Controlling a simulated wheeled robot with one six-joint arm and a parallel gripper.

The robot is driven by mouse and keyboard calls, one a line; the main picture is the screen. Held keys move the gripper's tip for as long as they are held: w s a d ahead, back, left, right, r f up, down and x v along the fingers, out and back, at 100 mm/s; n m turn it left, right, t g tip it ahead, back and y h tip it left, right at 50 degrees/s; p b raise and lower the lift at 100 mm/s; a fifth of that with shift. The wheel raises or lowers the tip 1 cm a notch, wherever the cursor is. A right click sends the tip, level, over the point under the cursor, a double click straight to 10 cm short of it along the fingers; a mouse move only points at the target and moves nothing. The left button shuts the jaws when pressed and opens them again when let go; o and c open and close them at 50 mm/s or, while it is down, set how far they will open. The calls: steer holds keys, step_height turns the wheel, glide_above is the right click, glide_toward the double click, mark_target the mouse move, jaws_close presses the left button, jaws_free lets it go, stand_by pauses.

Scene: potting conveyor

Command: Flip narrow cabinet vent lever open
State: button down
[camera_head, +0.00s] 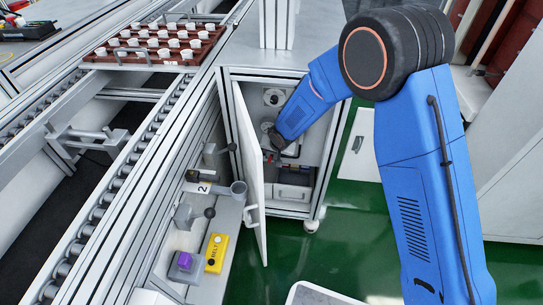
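The narrow cabinet (313,165) stands at the centre with its white door (246,165) swung open toward me. My blue arm reaches in from the right. My gripper (272,153) is inside the cabinet at mid height, low on the left by the door's hinge side. Its fingers are small and dark here, so I cannot tell whether they are open or shut, or touching anything. A small red part shows right by it. A round fitting (273,97) is on the cabinet's upper back wall. I cannot make out the vent lever for certain; my wrist may hide it.
A drawer-like box (292,192) sits at the cabinet's bottom. A roller conveyor (110,185) and a red tray of white pots (155,43) lie farther left.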

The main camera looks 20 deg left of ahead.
steer(key=shift+s+a, duration=0.1)
steer(key=shift+s+a+f+h, duration=0.1)
steer(key=shift+s+a+h, duration=0.05)
steer(key=shift+h, duration=0.25)
steer(key=shift+a+n+t+h, duration=0.3)
steer(key=shift+a+h, duration=0.05)
steer(key=shift+h, duration=0.65)
steer(key=c, duration=1.8)
jaws_free()
